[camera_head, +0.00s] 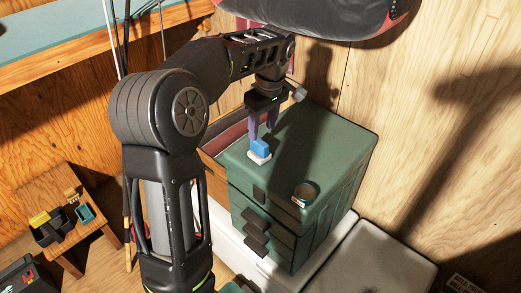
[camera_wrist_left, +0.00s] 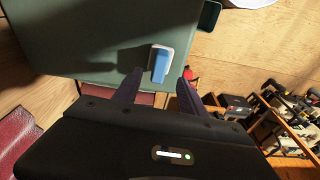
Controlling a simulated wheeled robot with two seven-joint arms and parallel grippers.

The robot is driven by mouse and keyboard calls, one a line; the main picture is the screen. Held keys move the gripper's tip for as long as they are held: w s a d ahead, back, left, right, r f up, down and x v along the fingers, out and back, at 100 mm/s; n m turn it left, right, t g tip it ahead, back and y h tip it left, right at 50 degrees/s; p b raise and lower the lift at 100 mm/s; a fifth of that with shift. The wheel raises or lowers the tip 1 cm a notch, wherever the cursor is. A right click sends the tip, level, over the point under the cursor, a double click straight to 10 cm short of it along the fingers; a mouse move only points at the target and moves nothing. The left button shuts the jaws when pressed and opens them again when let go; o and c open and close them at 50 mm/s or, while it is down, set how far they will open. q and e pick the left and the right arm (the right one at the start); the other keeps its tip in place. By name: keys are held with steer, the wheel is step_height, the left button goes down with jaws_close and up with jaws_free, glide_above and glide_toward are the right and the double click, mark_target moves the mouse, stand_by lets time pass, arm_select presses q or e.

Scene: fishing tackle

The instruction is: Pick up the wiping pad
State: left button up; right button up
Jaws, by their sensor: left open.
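The wiping pad (camera_head: 261,149), a small block with a blue top and a white base, lies on the green top of a drawer cabinet (camera_head: 325,150), near its left edge. My left gripper (camera_head: 262,134) is directly above the pad, pointing down, with its fingers apart. In the left wrist view the pad (camera_wrist_left: 160,64) lies just beyond the two fingertips (camera_wrist_left: 157,80), roughly between them in line. The fingers do not grip it. My right gripper is in neither view.
A dark rolled bag (camera_head: 320,15) hangs above at the back. A small wooden table (camera_head: 70,215) with dark bins stands at the lower left. The rest of the cabinet top is clear.

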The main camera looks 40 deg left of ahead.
mark_target(260, 141)
arm_select(q)
steer(key=shift+a+f, duration=0.15)
steer(key=shift+f, duration=0.65)
steer(key=shift+f, duration=0.1)
steer(key=f, duration=0.2)
steer(key=a+f+p, duration=0.1)
steer(key=f, duration=0.2)
steer(key=shift+w, duration=0.1)
steer(key=shift+c, duration=0.6)
jaws_close()
